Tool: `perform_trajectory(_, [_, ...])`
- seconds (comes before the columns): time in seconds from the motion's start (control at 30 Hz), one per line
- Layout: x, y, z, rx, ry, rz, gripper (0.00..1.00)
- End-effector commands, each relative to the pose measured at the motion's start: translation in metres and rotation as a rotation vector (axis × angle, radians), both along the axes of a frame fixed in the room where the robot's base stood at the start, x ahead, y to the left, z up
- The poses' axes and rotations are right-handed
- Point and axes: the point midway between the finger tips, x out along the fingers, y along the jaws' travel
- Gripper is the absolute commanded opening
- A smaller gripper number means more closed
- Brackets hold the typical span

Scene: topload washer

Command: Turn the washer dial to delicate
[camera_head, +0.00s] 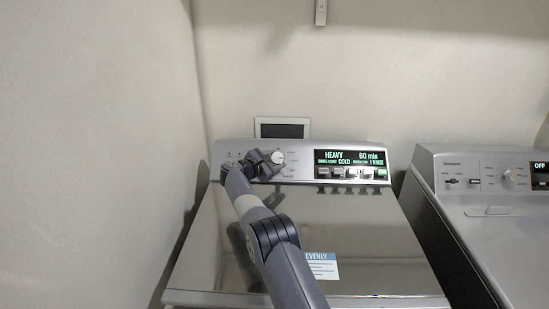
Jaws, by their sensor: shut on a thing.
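The washer (350,240) is a silver top-loader with its lid closed. Its control panel runs along the back. The round, light dial (278,157) sits left of the display, and my gripper (273,160) is shut on it. My gripper and wrist hide the left and lower parts of the dial, and its pointer mark is too small to read. The lit display (349,158) reads HEAVY, 60 min, COLD and 1 RINSE in green and white. The cycle labels around the dial are too small to read.
A row of buttons (350,172) lies under the display, right of my gripper. A second machine (500,215), its display showing OFF, stands to the right across a narrow gap. A plain wall (90,150) is close on the left. A label (321,266) lies on the lid.

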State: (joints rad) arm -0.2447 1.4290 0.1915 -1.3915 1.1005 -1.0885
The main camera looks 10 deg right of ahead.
Motion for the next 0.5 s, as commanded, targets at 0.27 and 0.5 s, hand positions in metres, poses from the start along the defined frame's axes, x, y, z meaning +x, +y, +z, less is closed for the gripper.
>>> perform_trajectory(0.27, [-0.0001, -0.0008, 0.0002, 0.004, -0.001, -0.009, 0.26])
perform_trajectory(0.5, [-0.0002, -0.001, 0.0002, 0.004, -0.001, -0.009, 0.5])
